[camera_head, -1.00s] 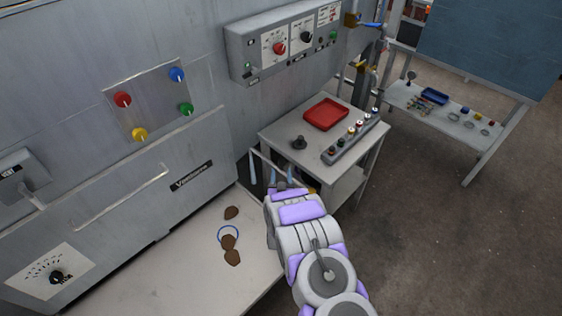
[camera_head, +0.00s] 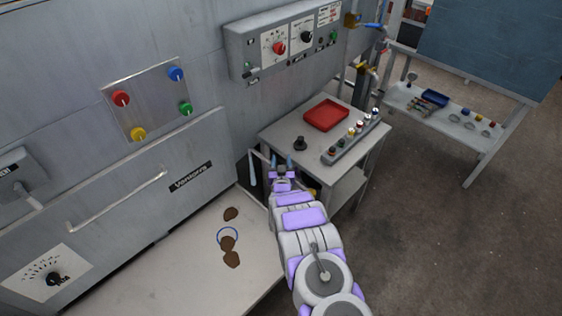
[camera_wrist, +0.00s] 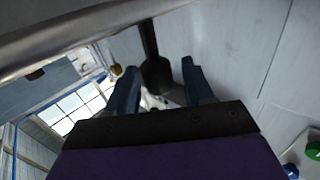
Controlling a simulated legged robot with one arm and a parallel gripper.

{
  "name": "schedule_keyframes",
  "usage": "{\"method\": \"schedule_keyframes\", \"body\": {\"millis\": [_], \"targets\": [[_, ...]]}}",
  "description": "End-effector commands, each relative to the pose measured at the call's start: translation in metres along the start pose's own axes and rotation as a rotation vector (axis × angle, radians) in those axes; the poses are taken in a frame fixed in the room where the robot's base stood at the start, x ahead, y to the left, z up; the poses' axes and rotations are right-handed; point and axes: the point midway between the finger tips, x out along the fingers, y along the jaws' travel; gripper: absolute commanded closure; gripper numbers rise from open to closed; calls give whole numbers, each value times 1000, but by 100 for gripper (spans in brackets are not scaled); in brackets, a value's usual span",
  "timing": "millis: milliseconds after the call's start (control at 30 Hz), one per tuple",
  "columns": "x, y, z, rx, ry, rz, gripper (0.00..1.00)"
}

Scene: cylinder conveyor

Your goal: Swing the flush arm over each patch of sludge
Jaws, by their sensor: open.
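Brown sludge patches (camera_head: 231,213) lie on the pale bench top (camera_head: 190,275). One is by itself, and two nearly touching ones (camera_head: 231,258) lie below it by a blue ring (camera_head: 220,232). A thin metal bar (camera_head: 262,157), likely the flush arm, stands out beside the bench's right end. My gripper (camera_head: 282,162) is open beside this bar, to the right of the sludge. In the wrist view, a dark round handle (camera_wrist: 157,72) hangs from a metal tube (camera_wrist: 85,22) and appears between my open fingers. Whether they touch it is unclear.
A side table (camera_head: 280,133) with a red tray (camera_head: 326,114), a dark knob and a button strip (camera_head: 350,137) stands just beyond my gripper. The grey machine wall (camera_head: 110,50) with its long handle (camera_head: 118,200) rises behind the bench. Open floor lies at right.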

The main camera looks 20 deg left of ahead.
Motion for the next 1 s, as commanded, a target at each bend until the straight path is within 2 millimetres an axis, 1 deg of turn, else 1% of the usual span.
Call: {"method": "schedule_keyframes", "body": {"millis": [67, 600, 633, 1000], "targets": [[0, 0, 0, 0, 0, 0, 48], [0, 0, 0, 0, 0, -1, 99], [0, 0, 0, 0, 0, -1, 100], [-1, -2, 0, 0, -1, -9, 100]]}}
